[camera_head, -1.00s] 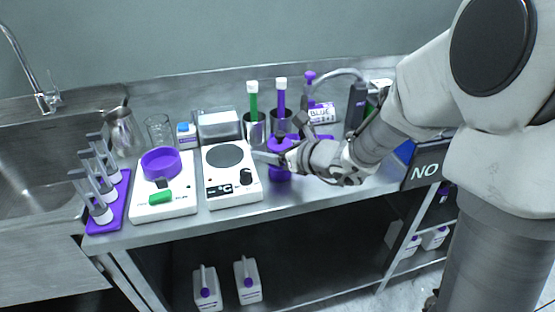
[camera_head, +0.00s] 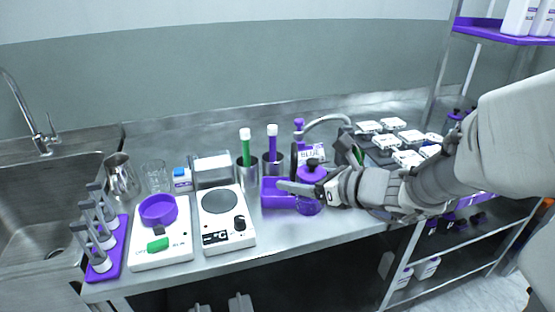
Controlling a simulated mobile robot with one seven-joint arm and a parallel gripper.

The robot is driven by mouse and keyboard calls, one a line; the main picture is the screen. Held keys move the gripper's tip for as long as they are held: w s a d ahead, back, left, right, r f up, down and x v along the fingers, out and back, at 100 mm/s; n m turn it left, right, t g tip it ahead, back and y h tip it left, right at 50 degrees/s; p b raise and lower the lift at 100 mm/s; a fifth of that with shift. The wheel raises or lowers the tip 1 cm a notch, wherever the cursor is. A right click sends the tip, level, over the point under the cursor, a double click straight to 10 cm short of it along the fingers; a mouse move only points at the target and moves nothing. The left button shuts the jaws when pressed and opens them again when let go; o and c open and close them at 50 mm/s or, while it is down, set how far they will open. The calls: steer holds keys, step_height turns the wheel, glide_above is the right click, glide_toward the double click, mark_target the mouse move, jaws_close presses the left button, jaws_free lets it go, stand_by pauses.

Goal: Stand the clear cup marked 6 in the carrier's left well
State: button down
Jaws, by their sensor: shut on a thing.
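A clear glass vessel (camera_head: 157,176) stands at the back left, with no readable mark. I can read no 6 on any cup.
A hotplate (camera_head: 243,238) and a white unit with a purple ring (camera_head: 150,252) stand left of my gripper. Metal cups with green (camera_head: 245,147) and purple (camera_head: 272,145) tubes stand behind. A purple rack (camera_head: 112,262) is far left. White-topped items (camera_head: 409,158) crowd the right.

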steer(key=shift+s+d+r, duration=0.25)
steer(key=shift+d+r, duration=0.1)
steer(key=shift+r, duration=0.1)
steer(key=shift+d+r+p, duration=0.2)
steer(key=shift+r+p, duration=0.1)
steer(key=shift+p, duration=0.2)
steer(key=w+d+r+m+t+h+p, duration=0.2)
steer(key=w+d+m+h+p, duration=0.3)
steer(key=p, duration=0.5)
steer(key=shift+w+d+t+p, duration=0.3)
steer(key=shift+w+d+t, duration=0.2)
steer(key=shift+d, duration=0.65)
